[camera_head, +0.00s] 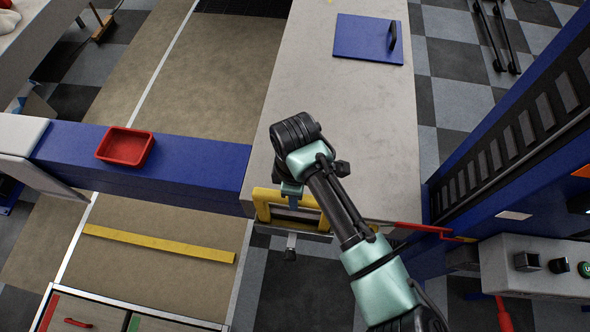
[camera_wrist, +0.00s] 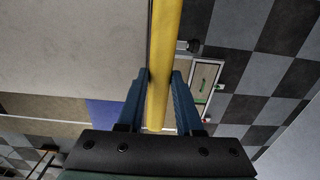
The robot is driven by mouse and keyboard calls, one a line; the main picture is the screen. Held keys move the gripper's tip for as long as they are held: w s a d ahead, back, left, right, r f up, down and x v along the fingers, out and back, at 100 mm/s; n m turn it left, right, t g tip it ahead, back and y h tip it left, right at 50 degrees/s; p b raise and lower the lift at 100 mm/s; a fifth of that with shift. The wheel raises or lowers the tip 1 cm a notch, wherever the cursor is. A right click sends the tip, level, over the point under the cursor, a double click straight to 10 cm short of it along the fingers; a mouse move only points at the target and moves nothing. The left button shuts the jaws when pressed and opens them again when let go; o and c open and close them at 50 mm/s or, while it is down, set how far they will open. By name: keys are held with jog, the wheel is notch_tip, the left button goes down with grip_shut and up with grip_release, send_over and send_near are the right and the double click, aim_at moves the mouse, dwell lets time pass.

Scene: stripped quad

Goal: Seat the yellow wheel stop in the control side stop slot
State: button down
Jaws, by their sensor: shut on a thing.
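The yellow wheel stop (camera_head: 263,207) is at the near end of the grey runway (camera_head: 345,110), partly hidden by my arm. In the wrist view it shows as a long yellow bar (camera_wrist: 164,60) running between the two blue fingers. My gripper (camera_head: 290,192) is shut on it; the fingers also show in the wrist view (camera_wrist: 158,98). A grey metal bracket (camera_head: 300,238) is at the runway's end, just below the stop in the head view. I cannot tell whether the stop sits in the slot or is just above it.
A blue crossbeam (camera_head: 200,160) meets the runway from the left and carries a red tray (camera_head: 126,147). A blue plate with a handle (camera_head: 368,38) lies on the runway. A blue column (camera_head: 510,140) and a control box (camera_head: 535,265) stand at right. A yellow strip (camera_head: 160,243) lies at lower left.

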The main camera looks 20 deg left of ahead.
jog(key=shift+f, duration=0.1)
jog(key=c, duration=0.6)
grip_release()
jog(key=shift+o, duration=0.2)
notch_tip(320, 180, up, 12)
jog(key=b, duration=0.3)
